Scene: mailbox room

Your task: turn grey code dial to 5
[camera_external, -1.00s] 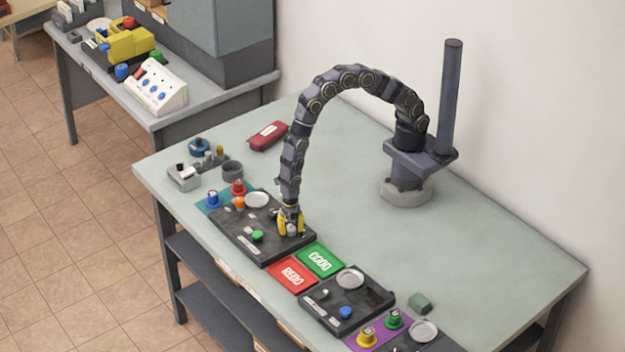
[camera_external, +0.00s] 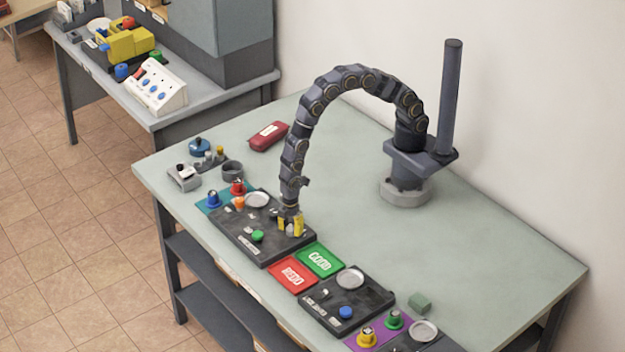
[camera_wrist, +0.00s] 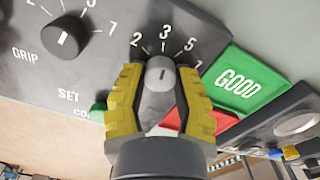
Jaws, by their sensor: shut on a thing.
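The grey code dial (camera_wrist: 159,77) sits on the dark panel (camera_wrist: 150,14), with the printed numbers 2, 3, 5 and 7 around its far side. Its short dark pointer line appears to aim roughly at the 3. My gripper (camera_wrist: 160,71) has its yellow ridged fingers on both sides of the dial and is shut on it. In the external view my gripper (camera_external: 291,227) is low over the right end of the panel, and the fingers mostly hide the dial there.
A black dial (camera_wrist: 66,37) marked GRIP is left of my gripper. A green button (camera_external: 257,236) is on the same panel. The green GOOD tray (camera_external: 320,260) and a red tray (camera_external: 292,275) lie to the right. A second dark panel (camera_external: 365,298) is beyond them.

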